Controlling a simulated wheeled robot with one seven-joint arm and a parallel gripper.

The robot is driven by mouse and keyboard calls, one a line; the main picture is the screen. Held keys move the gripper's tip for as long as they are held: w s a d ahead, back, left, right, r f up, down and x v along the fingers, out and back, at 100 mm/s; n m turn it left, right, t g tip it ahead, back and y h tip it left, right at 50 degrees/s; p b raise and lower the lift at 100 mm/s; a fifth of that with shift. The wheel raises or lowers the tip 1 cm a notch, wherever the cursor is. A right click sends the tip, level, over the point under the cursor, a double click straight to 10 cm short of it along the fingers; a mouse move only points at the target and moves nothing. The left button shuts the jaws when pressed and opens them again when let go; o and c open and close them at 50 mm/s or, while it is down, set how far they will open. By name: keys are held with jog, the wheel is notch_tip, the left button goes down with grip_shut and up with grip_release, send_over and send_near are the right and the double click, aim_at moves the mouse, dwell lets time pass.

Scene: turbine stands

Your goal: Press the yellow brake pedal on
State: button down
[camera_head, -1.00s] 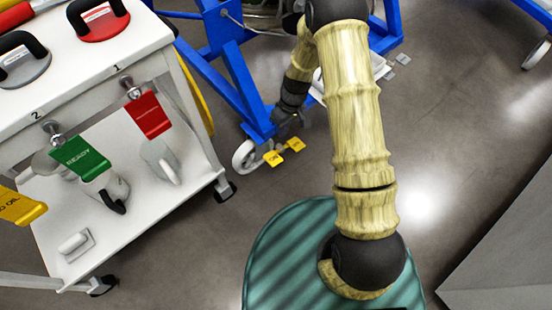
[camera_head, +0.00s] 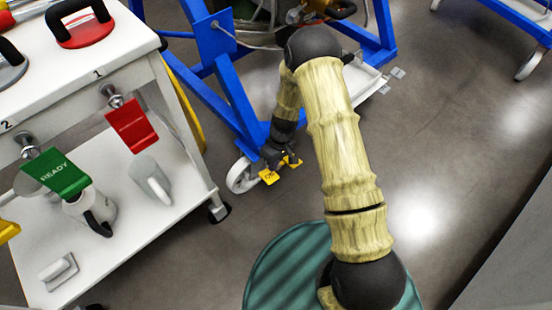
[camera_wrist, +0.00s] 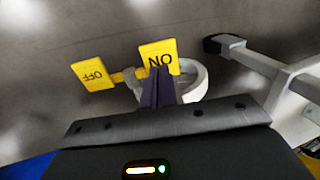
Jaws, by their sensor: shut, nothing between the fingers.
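The yellow ON pedal (camera_wrist: 165,52) and the yellow OFF pedal (camera_wrist: 93,74) show upside down in the wrist view, on either side of a caster wheel's brake. In the head view the ON pedal (camera_head: 269,177) is beside the white wheel, and the OFF pedal (camera_head: 294,163) is partly hidden by my gripper. My gripper (camera_wrist: 157,72) is shut and empty. Its fingertips overlap the lower edge of the ON pedal in the wrist view; I cannot tell whether they touch it. In the head view my gripper (camera_head: 277,157) is just above the pedals.
The white caster wheel (camera_head: 241,175) sits under the blue turbine stand (camera_head: 235,85). A white cart (camera_head: 150,222) with red and green tags stands at the left. A grey block (camera_head: 510,245) is at the right. Open floor lies between.

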aim_at(270, 177)
jog(key=b+x, duration=0.2)
jog(key=x, duration=0.2)
jog(key=shift+f, duration=0.1)
